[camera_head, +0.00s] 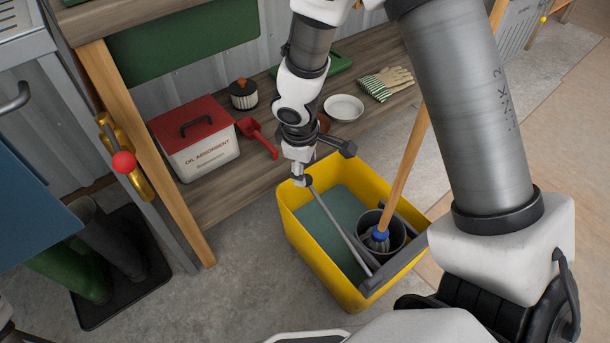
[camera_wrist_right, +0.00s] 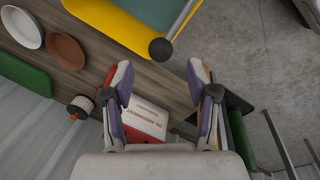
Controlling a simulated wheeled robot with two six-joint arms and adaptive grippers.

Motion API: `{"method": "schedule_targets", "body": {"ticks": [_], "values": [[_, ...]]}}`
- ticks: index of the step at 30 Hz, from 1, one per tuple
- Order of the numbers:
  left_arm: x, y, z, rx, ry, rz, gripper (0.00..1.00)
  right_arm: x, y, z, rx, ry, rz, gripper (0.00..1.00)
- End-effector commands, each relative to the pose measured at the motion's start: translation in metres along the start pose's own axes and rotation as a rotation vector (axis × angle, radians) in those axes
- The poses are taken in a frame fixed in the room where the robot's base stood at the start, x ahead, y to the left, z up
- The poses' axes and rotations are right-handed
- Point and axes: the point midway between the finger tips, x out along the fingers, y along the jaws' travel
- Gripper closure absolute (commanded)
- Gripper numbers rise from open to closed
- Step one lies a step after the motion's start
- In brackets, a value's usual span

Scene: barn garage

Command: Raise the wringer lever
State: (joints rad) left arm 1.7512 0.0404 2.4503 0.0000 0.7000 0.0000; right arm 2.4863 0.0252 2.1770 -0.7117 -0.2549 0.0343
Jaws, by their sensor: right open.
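The yellow mop bucket (camera_head: 301,236) stands on the floor with a dark round wringer (camera_head: 397,236) at its right side. The wringer lever (camera_head: 338,226) is a thin grey rod slanting across the bucket, from its near right side up to its far left rim. In the right wrist view the lever (camera_wrist_right: 182,18) ends in a dark ball knob (camera_wrist_right: 160,48). My right gripper (camera_head: 300,178) is at the lever's upper left end. In the wrist view its fingers (camera_wrist_right: 160,75) are spread, with the knob just ahead of the gap, seemingly not gripped. My left gripper is not visible.
A wooden mop handle (camera_head: 408,155) rises from the wringer. A low wooden shelf (camera_head: 227,190) behind holds an oil absorbent box (camera_head: 205,155), a red scoop (camera_head: 258,138), a white bowl (camera_head: 344,107) and gloves (camera_head: 386,83). Boots stand on a tray (camera_head: 110,312) at left.

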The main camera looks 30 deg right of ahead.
Motion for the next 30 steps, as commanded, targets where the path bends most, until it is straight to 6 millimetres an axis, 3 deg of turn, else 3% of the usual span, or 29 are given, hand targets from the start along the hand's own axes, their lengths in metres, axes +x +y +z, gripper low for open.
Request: {"method": "schedule_targets", "body": {"ticks": [3, 9, 19, 24, 30], "values": [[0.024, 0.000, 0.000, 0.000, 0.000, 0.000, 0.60, 0.031, -0.002, 0.001, 0.000, -0.002, -0.003, 0.42], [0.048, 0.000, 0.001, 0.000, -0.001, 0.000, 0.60, 0.064, -0.002, 0.001, 0.001, -0.002, -0.003, 0.42], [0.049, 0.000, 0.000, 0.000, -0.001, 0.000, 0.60, 0.067, -0.001, 0.001, 0.000, -0.001, -0.002, 0.42], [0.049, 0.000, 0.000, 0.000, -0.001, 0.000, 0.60, 0.067, -0.001, 0.001, 0.000, -0.002, -0.002, 1.00], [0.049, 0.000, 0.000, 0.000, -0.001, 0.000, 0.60, 0.067, 0.000, 0.000, 0.000, -0.001, -0.001, 1.00]]}}
